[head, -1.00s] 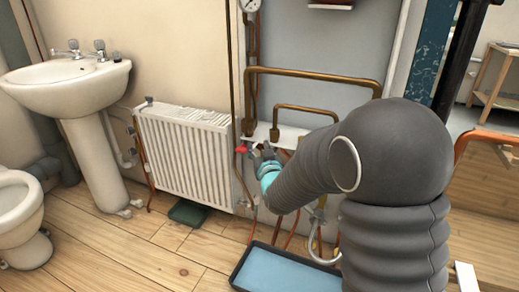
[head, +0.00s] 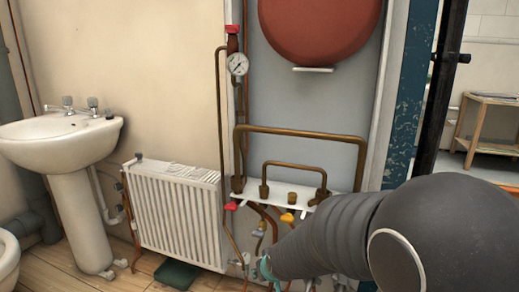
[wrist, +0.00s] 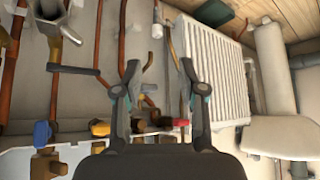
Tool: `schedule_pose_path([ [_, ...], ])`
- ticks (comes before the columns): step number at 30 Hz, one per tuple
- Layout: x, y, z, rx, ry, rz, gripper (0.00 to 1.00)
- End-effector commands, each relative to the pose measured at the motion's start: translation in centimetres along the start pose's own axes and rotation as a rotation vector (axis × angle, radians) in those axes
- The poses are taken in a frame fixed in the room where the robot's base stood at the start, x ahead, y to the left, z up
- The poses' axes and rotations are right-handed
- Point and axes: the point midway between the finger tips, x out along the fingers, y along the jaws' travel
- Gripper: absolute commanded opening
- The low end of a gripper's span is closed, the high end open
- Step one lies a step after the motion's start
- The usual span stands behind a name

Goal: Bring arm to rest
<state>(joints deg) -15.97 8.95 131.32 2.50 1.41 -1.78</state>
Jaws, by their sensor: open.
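My gripper (wrist: 159,78) is open in the wrist view, with its two fingers apart and nothing between them. Pipes and fittings show behind the gap. In the head view my dark arm reaches in from the lower right, and only a bit of teal near the wrist shows at the bottom edge; the fingertips are hard to make out there. The gripper is in front of the pipework, below the red valve handle (head: 231,206) and the yellow valve handle (head: 287,217). Contact with the pipes cannot be told.
The white radiator (head: 175,215) stands left of my arm, with a green box (head: 176,275) under it. Copper pipes (head: 305,131), a pressure gauge (head: 237,64) and a red vessel (head: 318,28) are on the wall. A washbasin (head: 60,136) is far left.

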Motion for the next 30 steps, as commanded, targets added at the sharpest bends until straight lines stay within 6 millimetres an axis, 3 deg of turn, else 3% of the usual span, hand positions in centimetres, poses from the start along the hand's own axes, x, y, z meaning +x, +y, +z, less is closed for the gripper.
schedule_pose_path([
  [9, -11.8, 2.9, 8.0, 0.062, -0.309, 0.038, 0.41],
  [18, -21.5, 4.5, 13.1, 0.131, -0.402, 0.074, 0.41],
  [24, -26.1, 5.4, 14.1, 0.175, -0.317, 0.107, 0.41],
  [30, -29.0, 6.2, 13.8, 0.205, -0.207, 0.14, 0.41],
])
